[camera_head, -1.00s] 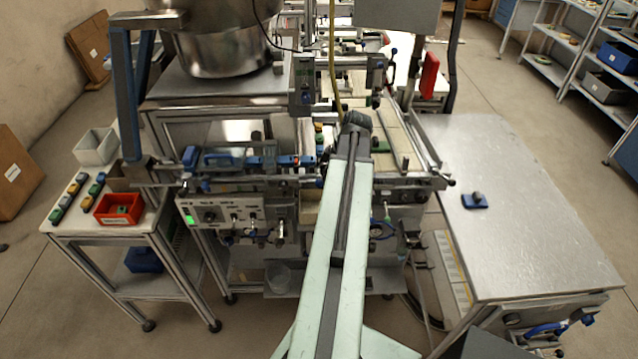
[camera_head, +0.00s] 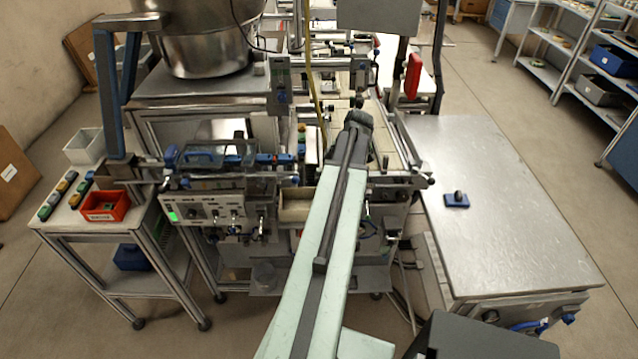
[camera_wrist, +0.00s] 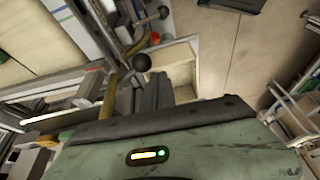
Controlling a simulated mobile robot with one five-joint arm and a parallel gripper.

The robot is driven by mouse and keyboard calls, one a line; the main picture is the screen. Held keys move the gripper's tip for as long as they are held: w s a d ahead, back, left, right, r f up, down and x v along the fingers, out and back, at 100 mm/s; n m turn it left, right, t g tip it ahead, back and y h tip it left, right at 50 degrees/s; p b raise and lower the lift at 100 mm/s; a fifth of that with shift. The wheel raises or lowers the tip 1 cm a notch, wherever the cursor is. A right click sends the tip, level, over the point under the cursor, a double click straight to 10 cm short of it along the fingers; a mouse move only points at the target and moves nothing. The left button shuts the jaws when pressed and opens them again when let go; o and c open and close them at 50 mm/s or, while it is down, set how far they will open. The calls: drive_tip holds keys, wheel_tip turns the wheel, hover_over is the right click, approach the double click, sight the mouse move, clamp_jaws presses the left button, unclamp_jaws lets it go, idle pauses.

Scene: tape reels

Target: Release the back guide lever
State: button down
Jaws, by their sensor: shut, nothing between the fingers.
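My gripper (camera_head: 357,122) reaches out over the machine's conveyor at its right part. In the wrist view its dark fingers (camera_wrist: 152,90) are together with nothing between them. A lever with a round black knob (camera_wrist: 141,62) stands just beyond the fingertips in the wrist view; whether they touch cannot be told. A dark knob (camera_head: 358,102) also shows just past my gripper in the head view. A second black knob (camera_wrist: 164,12) on a metal rod is farther up in the wrist view. Which knob belongs to the back guide lever is not clear. My arm hides part of the conveyor.
A side table with a red bin (camera_head: 105,205) is at the left. A steel bowl (camera_head: 205,45) and a hanging grey panel (camera_head: 378,18) stand behind the conveyor.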

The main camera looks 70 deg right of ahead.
drive_tip(key=shift+s+d, duration=0.45)
drive_tip(key=shift+s, duration=0.15)
drive_tip(key=shift+s+d, duration=0.15)
idle(0.3)
drive_tip(key=s+d+r+p, duration=0.1)
drive_tip(key=d+r+p, duration=0.2)
drive_tip(key=r+p, duration=0.6)
drive_tip(key=shift+s+d, duration=0.2)
drive_tip(key=shift+s, duration=0.15)
drive_tip(key=shift+w, duration=0.15)
